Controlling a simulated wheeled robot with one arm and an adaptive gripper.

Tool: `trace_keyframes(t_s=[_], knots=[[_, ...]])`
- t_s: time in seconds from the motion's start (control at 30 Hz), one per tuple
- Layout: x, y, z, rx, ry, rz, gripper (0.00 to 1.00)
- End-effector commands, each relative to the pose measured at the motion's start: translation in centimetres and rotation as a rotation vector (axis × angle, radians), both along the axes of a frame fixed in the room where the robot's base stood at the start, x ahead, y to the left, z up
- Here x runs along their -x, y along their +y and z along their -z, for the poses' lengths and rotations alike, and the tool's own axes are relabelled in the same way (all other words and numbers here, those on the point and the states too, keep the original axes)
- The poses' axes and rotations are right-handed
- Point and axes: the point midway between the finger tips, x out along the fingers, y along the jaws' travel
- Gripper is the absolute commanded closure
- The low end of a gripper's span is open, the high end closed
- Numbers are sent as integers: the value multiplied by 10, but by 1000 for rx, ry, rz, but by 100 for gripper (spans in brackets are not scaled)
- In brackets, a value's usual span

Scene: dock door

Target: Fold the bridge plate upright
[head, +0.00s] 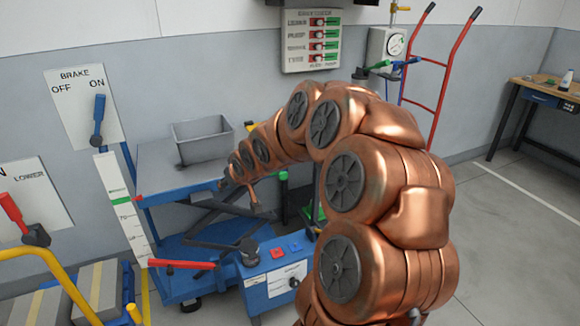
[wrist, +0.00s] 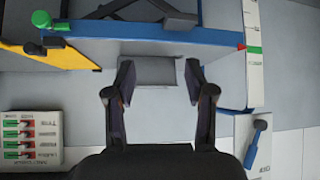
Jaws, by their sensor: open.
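In the wrist view my gripper (wrist: 160,70) is open, its two dark fingers spread apart. A grey flat-faced shape (wrist: 148,71) shows between the fingertips, beside the blue table edge; I cannot tell whether it is the bridge plate or the bin, or whether the fingers touch it. In the head view my copper arm reaches left over the blue lift table (head: 160,160), and the gripper is small and mostly hidden at its far end. No part there is clearly the bridge plate. A grey open bin (head: 203,143) is at the table's back.
The brake lever (head: 98,120) is on the left wall, with a red lever (head: 14,214) below it. A blue control box (head: 275,278) stands in front of the lift. A switch panel (head: 311,40) hangs on the wall. A red hand truck (head: 432,85) leans behind.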

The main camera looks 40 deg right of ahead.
Motion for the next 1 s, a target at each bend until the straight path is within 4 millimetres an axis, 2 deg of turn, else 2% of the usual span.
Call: trace_keyframes(t_s=[0.03, 0.2, 0.3, 0.43, 0.6, 0.7, 0.8, 1.0], knots=[[-14, -23, 18, 0, -50, 19, 46], [-52, -94, 35, 22, -251, 67, 46], [-63, -140, 48, 43, -363, 94, 46], [-66, -197, 64, 74, -502, 129, 46], [-53, -257, 82, 123, -652, 160, 46], [-44, -280, 91, 142, -707, 171, 46], [-37, -292, 94, 156, -740, 175, 46], [-39, -300, 94, 165, -761, 175, 46]])
